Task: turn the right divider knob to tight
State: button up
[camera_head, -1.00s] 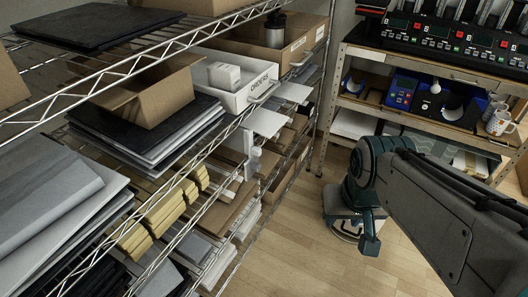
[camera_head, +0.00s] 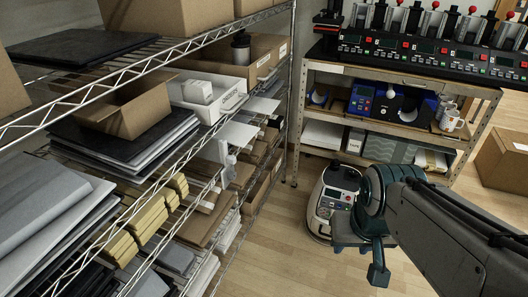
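I cannot pick out a divider knob in this view. The wire shelf (camera_head: 105,83) at the left holds boxes, folders and paper stacks. Small white upright pieces (camera_head: 227,157) stand near its middle front, too small to identify. My arm reaches in from the lower right, with a teal joint in front of the floor. The arm hides part of the floor and of the back shelf's lower right.
A white box marked ORDERS (camera_head: 220,103) and a brown open carton (camera_head: 126,110) sit on the left shelf. The back shelf (camera_head: 400,78) carries a row of mug presses (camera_head: 430,50) and mugs (camera_head: 451,120). A carton (camera_head: 502,160) stands right. Wooden floor (camera_head: 280,250) shows between.

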aim_at(232, 176)
jog(key=z, duration=0.25)
jog(key=i, duration=0.85)
jog(key=u, duration=0.35)
